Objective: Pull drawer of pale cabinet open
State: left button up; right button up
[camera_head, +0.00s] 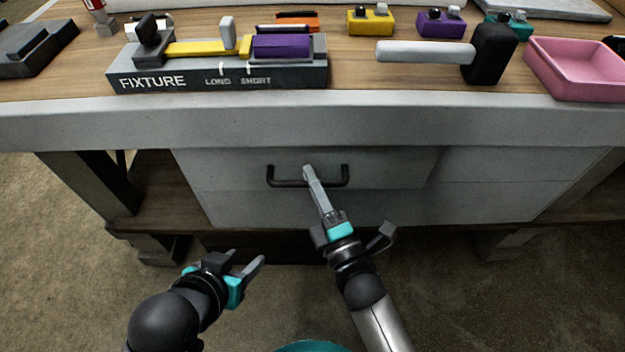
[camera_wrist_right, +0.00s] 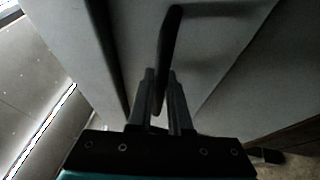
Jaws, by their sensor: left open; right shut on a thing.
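The pale cabinet (camera_head: 480,200) is under the workbench. Its drawer (camera_head: 225,172) has a dark bar handle (camera_head: 283,183) and its front looks about flush with the cabinet. My right gripper (camera_head: 308,174) is at the middle of the handle, shut on it. In the right wrist view the two fingers (camera_wrist_right: 160,100) stand on either side of the dark handle bar (camera_wrist_right: 170,40). My left gripper (camera_head: 250,272) is open and empty, low in front of the cabinet and apart from it.
The workbench top (camera_head: 60,90) overhangs the drawer. On it are a grey fixture block (camera_head: 220,78), a mallet (camera_head: 485,55), a pink tray (camera_head: 580,88) and several small coloured blocks. The floor (camera_head: 540,300) in front is clear.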

grip_shut()
dwell(0.8)
jog(key=shift+s, duration=0.1)
